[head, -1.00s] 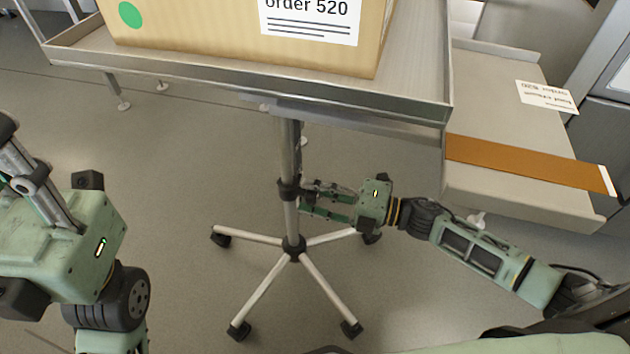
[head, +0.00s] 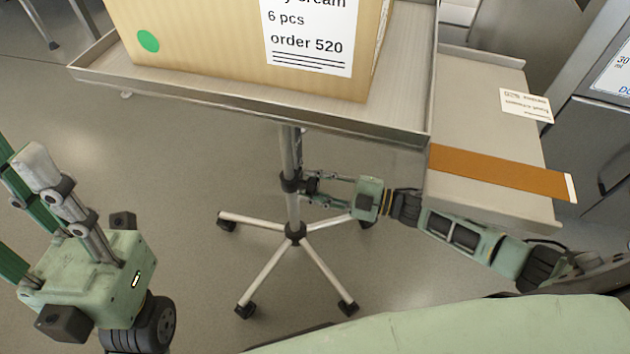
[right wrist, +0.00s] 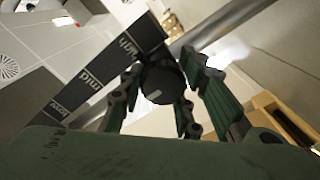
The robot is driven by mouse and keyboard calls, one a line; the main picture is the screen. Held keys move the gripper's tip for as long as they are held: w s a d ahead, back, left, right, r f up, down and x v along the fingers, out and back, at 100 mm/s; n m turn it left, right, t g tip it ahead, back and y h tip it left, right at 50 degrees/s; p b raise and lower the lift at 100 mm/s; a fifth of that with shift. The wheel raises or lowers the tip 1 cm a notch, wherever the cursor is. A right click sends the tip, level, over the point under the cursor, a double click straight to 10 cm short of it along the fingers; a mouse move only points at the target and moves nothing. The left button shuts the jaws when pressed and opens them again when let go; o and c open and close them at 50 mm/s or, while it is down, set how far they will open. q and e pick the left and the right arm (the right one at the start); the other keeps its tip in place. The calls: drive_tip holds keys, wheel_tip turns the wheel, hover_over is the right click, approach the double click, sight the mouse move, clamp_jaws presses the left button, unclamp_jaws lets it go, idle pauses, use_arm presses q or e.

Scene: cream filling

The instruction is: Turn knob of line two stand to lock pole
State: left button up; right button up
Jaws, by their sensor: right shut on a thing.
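The stand's metal pole (head: 290,150) rises upright from a wheeled base to under the tray, with a black collar (head: 290,182) around it. My right gripper (head: 311,190) reaches in from the right at collar height, shut on the dark round knob (right wrist: 161,84). In the right wrist view the knob sits between the green fingers, a short pale mark on its face. Behind it a dark plate (right wrist: 95,80) reads low, mid, high. My left gripper (head: 20,200) is at the left, fingers apart and empty, partly cut off by the frame edge.
A metal tray (head: 200,107) on the pole bears a cardboard box (head: 190,60) labelled order 520. A grey surface with an orange strip (head: 500,172) lies right of the tray, above my right forearm. The star-shaped base (head: 295,235) has several casters. Floor between the base and my left arm is clear.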

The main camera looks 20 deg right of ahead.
drive_tip(key=shift+w+d+r+m, duration=0.2)
drive_tip(key=shift+w+m, duration=0.1)
drive_tip(key=shift+w, duration=0.05)
drive_tip(key=o, duration=1)
drive_tip(key=shift+o, duration=0.4)
drive_tip(key=shift+s+f, duration=0.1)
drive_tip(key=shift+f, duration=0.05)
drive_tip(key=shift+s, duration=0.1)
drive_tip(key=v, duration=1.1)
drive_tip(key=shift+s+d, duration=0.25)
drive_tip(key=shift+d, duration=0.05)
